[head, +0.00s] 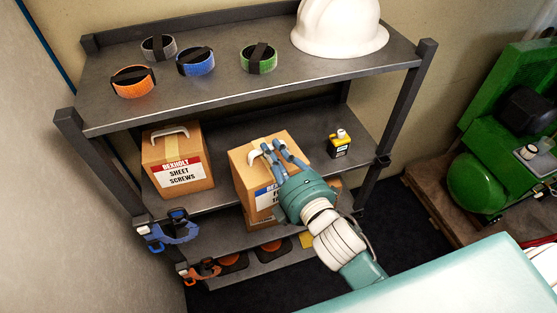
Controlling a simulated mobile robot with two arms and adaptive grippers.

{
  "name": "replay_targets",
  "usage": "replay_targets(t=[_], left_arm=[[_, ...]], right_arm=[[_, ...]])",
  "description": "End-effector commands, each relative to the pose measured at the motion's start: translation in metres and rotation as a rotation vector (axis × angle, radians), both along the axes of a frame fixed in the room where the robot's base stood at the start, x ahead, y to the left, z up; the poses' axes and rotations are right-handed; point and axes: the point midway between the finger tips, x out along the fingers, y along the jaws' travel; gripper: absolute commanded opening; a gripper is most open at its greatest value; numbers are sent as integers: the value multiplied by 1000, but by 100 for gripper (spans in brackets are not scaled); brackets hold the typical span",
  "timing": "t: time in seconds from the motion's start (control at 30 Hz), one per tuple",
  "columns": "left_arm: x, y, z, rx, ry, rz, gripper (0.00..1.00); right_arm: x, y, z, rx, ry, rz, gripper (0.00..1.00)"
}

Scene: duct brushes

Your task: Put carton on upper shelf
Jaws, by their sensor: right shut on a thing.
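The gripper and wrist hide part of the label. A second brown carton (185,196), labelled "Sheet Screws" in red and white, stands to the left on the same shelf, with a pale handle on top. The upper shelf (225,84) is above both. My left gripper is not in view.
The upper shelf carries an orange roll (133,82), a grey roll (158,48), a blue roll (195,62), a green roll (258,58) and a white helmet (340,27). A small yellow and black item (340,143) stands right of the held carton.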

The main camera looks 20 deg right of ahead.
Motion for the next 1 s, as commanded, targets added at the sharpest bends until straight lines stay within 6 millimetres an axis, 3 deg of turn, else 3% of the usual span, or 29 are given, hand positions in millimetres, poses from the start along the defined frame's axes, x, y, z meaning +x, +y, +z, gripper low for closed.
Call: replay_targets(t=[0.5, 1.0], left_arm=[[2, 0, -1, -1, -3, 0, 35], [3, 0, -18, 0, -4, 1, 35]], right_arm=[[58, 3, 5, 2, -10, 1, 0], [113, 4, -1, 2, -10, 1, 0]])
